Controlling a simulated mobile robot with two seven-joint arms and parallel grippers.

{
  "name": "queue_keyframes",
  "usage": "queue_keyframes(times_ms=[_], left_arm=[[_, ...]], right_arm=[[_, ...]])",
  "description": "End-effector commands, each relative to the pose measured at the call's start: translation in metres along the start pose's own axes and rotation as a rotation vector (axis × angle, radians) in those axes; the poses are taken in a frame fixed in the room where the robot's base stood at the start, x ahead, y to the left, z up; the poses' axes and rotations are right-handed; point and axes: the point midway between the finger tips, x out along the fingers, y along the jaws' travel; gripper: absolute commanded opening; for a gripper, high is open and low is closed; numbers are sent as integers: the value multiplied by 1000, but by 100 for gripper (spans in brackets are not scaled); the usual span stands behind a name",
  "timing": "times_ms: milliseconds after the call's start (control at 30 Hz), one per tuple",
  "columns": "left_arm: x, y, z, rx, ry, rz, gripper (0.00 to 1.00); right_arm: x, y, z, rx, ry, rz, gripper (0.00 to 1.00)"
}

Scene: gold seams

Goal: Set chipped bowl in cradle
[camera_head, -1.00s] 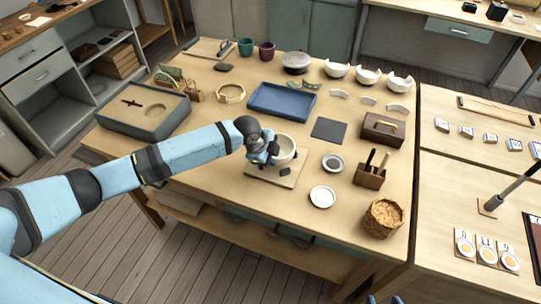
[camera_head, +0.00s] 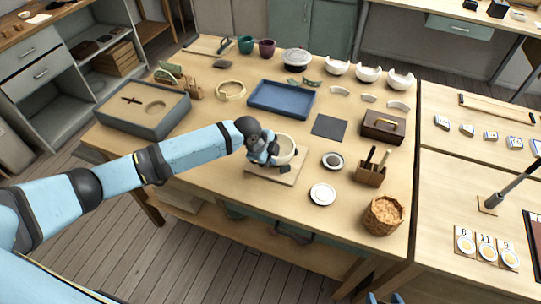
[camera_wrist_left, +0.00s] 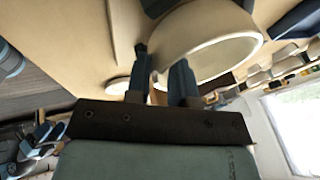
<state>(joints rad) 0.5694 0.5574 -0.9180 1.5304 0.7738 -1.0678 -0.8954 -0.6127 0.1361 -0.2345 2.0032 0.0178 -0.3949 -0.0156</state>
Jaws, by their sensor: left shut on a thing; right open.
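A cream bowl (camera_head: 287,149) is at my left gripper (camera_head: 270,152), which is shut on its wall. In the left wrist view the bowl (camera_wrist_left: 215,42) is large, beside and beyond the fingers (camera_wrist_left: 161,75). The bowl is over a pale wooden board with dark pads (camera_head: 293,178), which looks like the cradle. I cannot tell whether it touches the pads, and no chip is clear on it. My gripper hides its left side. The tips of my right gripper (camera_head: 384,298) show at the bottom edge, apart and empty.
A white dish (camera_head: 323,194), a small dark-centred dish (camera_head: 333,161), a tool block (camera_head: 370,175) and a basket (camera_head: 383,215) stand to the right. A blue tray (camera_head: 282,99) and dark mat (camera_head: 329,126) lie behind. Several white bowls (camera_head: 368,75) and shards stand at the back.

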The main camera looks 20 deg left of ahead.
Motion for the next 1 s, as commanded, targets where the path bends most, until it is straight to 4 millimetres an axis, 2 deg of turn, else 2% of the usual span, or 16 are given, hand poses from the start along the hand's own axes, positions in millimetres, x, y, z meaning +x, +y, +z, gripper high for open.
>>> queue_keyframes(times_ms=[667,700,800,1000], left_arm=[[3,1,1,0,0,-1,1],[3,1,1,0,0,-1,31],[3,1,1,0,0,-1,52],[3,1,1,0,0,1,54]], right_arm=[[0,0,0,0,0,0,55],[0,0,0,0,0,0,55],[0,0,0,0,0,0,55],[0,0,0,0,0,0,55]])
